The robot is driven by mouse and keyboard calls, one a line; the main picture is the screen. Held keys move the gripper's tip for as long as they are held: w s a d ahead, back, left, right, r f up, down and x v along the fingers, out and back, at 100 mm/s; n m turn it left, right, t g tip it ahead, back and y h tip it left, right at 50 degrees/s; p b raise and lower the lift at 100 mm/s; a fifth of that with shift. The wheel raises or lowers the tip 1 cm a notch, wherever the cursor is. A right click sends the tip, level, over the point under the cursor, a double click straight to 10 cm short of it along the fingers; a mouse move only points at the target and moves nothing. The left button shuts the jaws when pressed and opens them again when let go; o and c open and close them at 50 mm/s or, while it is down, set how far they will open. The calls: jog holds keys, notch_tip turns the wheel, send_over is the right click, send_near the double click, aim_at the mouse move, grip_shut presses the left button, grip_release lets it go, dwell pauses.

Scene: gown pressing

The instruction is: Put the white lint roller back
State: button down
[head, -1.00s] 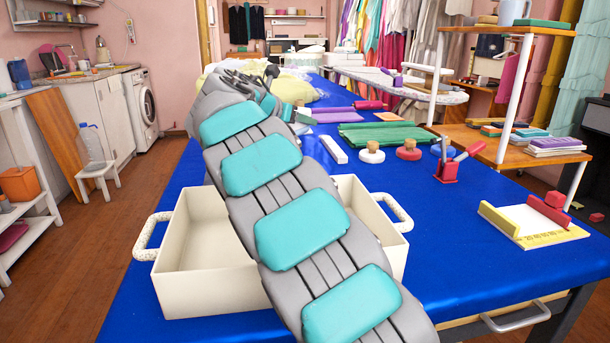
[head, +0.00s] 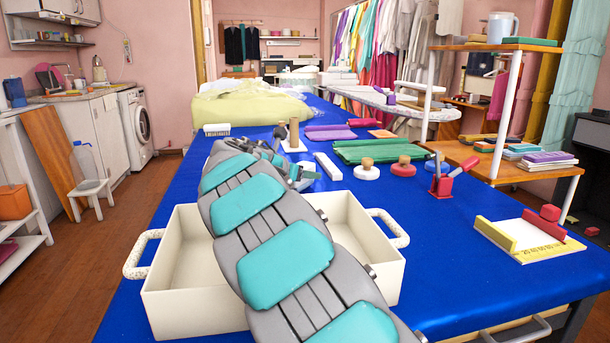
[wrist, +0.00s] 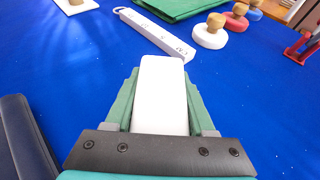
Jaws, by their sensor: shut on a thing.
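In the wrist view, my gripper (wrist: 160,112) is shut on a smooth white rounded block, which I take to be the white lint roller (wrist: 160,85). It lies between the green fingers and points away from the wrist, above the blue tabletop. Any handle is hidden. In the head view, my arm hides most of the gripper and I cannot make out the roller. A wooden post on a white square base (head: 293,138) stands just beyond my arm; part of a white base (wrist: 75,4) shows at the wrist view's top edge.
A cream handled bin (head: 190,310) stands under my arm.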

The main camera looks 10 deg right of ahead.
dwell(0.3)
jog(key=shift+c, duration=1.2)
grip_release()
jog(key=v, duration=1.2)
jog(key=shift+a, duration=0.1)
jog(key=shift+a, duration=0.1)
